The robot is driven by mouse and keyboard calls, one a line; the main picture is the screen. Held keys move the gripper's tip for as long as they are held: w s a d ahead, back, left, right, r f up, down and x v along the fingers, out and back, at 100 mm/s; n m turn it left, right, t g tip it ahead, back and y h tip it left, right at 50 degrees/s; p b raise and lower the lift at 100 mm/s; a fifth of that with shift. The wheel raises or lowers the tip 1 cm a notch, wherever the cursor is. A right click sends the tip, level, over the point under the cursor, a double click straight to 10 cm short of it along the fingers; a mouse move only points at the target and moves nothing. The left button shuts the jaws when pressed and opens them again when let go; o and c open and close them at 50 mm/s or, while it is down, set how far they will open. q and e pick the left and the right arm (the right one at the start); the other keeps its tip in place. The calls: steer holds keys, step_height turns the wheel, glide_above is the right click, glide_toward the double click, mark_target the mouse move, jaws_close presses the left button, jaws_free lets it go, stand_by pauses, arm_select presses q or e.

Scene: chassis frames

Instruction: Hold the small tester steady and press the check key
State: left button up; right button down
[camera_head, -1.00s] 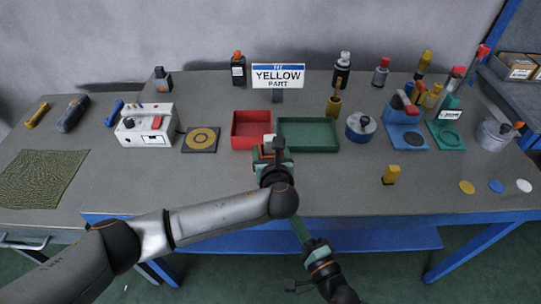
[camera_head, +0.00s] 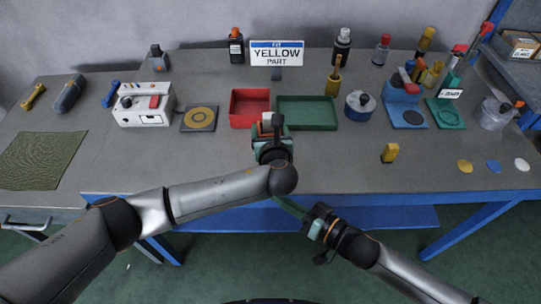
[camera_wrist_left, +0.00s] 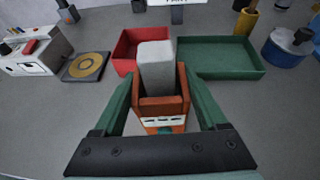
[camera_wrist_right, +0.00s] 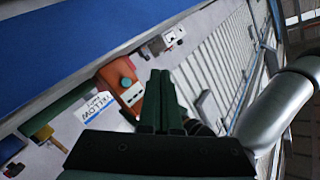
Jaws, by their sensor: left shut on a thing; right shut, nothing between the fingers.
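My left gripper (camera_head: 270,124) is shut on the small tester (camera_wrist_left: 163,115), holding it above the bench in front of the red and green trays. The tester has an orange body with a white marked strip and a light grey block on top. In the right wrist view the orange tester (camera_wrist_right: 118,86) shows a round teal button (camera_wrist_right: 126,82), likely the check key. My right gripper (camera_head: 279,201) is shut and empty, below the tester near the bench's front edge. In the right wrist view its closed fingers (camera_wrist_right: 160,85) are beside the tester, seemingly apart from it.
A red tray (camera_head: 249,122) and a green tray (camera_head: 307,126) stand behind the tester. A sign reading YELLOW PART (camera_head: 277,56) stands at the back. A white box (camera_head: 143,117) is to the left, and a yellow block (camera_head: 390,153) to the right. The front middle of the bench is clear.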

arm_select(q)
steer(key=shift+f, duration=0.1)
arm_select(e)
steer(key=shift+w+a, duration=0.2)
steer(key=shift+w, duration=2)
steer(key=shift+w+a, duration=0.2)
steer(key=shift+w, duration=2)
steer(key=shift+w, duration=0.15)
steer(key=shift+w, duration=0.3)
steer(key=shift+w+a, duration=0.1)
steer(key=shift+w, duration=0.35)
steer(key=shift+s, duration=0.9)
